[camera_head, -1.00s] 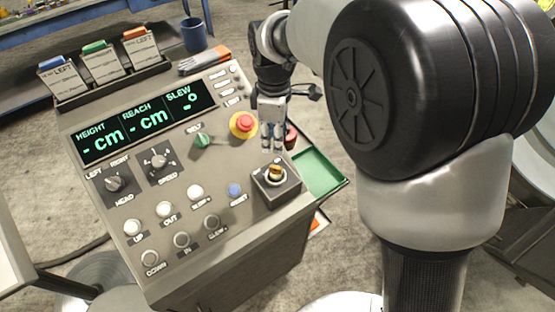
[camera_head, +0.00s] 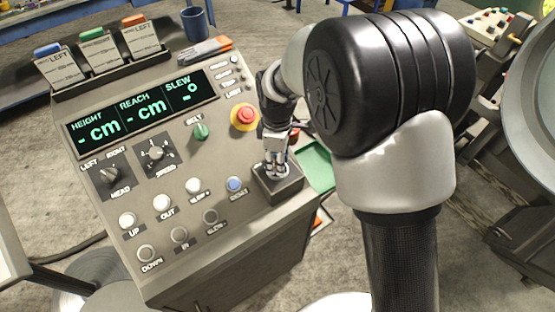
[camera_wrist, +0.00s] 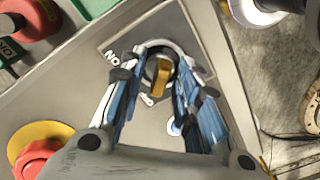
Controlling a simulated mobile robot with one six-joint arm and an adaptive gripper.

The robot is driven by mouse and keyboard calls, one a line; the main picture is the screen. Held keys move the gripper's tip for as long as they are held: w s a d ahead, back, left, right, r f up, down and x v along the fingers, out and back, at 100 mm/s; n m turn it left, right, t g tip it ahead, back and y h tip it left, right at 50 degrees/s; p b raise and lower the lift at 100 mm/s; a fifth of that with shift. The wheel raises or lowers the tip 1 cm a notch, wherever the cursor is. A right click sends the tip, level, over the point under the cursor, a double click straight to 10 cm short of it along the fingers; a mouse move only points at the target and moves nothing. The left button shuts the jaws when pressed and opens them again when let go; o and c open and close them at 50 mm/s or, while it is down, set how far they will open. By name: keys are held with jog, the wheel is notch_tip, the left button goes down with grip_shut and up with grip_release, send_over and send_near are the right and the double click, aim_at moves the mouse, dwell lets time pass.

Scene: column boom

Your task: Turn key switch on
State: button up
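The key switch has a dark box (camera_head: 281,190) at the lower right corner of the grey console. In the wrist view its brass-coloured key (camera_wrist: 162,78) sits inside a round metal ring. The key's grip stands roughly upright in that picture, between an "ON" label at upper left and an "O" mark below. My gripper (camera_head: 276,168) is down at the box and hides the key in the head view. In the wrist view its blue-padded fingers (camera_wrist: 155,82) lie on either side of the key, open, with visible gaps; I cannot tell their height over the panel.
A red emergency button (camera_head: 244,115) on a yellow base is close behind my gripper. A green knob (camera_head: 201,131) and a blue button (camera_head: 235,184) are to the left. The display (camera_head: 140,115) shows dashes. A green tray (camera_head: 316,166) sits beyond the console's right edge.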

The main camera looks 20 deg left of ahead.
jog(key=shift+c, duration=0.4)
grip_shut()
jog(key=shift+m+p, duration=0.4)
jog(key=shift+m, duration=0.4)
dwell(0.6)
jog(key=shift+r+m+p, duration=0.1)
jog(key=shift+m+p, duration=0.3)
jog(key=shift+m, duration=0.6)
jog(key=shift+m+p, duration=0.7)
jog(key=shift+m, duration=1.6)
jog(key=shift+m+p, duration=0.45)
jog(key=shift+m, duration=2.25)
jog(key=shift+w+a+m+p, duration=0.1)
jog(key=shift+m+p, duration=0.2)
jog(key=shift+m, duration=0.9)
